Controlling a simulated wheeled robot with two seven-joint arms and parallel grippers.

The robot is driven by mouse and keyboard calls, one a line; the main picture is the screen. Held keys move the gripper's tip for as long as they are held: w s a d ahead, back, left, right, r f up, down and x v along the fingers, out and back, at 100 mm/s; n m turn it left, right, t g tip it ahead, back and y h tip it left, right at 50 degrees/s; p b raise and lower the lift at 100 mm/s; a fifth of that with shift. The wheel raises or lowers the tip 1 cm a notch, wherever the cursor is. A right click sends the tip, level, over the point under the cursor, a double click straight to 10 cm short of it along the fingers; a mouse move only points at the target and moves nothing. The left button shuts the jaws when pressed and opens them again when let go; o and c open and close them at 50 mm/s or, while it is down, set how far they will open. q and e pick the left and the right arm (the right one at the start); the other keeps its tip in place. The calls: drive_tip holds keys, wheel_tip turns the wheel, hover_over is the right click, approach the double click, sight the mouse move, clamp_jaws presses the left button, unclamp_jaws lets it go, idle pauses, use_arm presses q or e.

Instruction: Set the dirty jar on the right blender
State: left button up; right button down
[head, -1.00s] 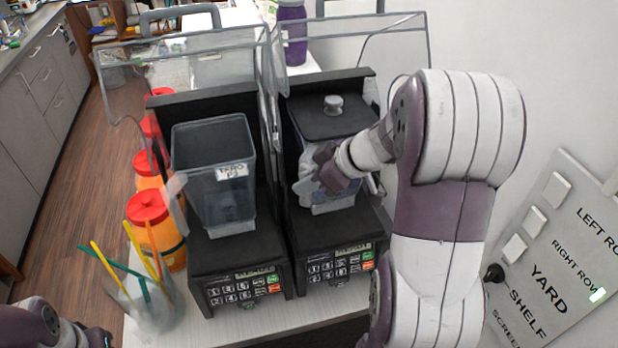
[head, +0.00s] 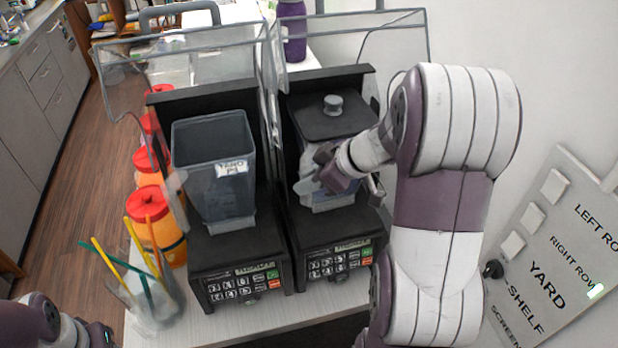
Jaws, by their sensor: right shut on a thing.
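Two black blenders stand side by side, their clear covers raised. The jar (head: 329,127) with a black lid and grey knob is at the right blender (head: 337,259), upright over its base. My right gripper (head: 318,180) is shut on this jar low on its front, and partly hides it. I cannot tell whether the jar's bottom touches the base. Another clear jar with a white label (head: 213,170) stands open on the left blender (head: 240,283). My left gripper (head: 98,338) is only partly in view at the bottom left corner, its fingers cut off.
Orange bottles with red lids (head: 150,222) line the left side of the blenders. A clear cup with coloured straws (head: 150,295) stands at the table's front left. A purple bottle (head: 292,35) is behind. A sign panel (head: 545,270) leans at the right.

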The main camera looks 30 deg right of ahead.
drive_tip(key=shift+f, duration=0.1)
idle(0.7)
drive_tip(key=c, duration=0.9)
unclamp_jaws()
drive_tip(key=shift+s+f, duration=0.15)
drive_tip(key=b+v, duration=0.1)
drive_tip(key=v, duration=1.1)
drive_tip(key=shift+d+r, duration=0.15)
drive_tip(key=shift+r, duration=0.2)
drive_tip(key=shift+s, duration=0.15)
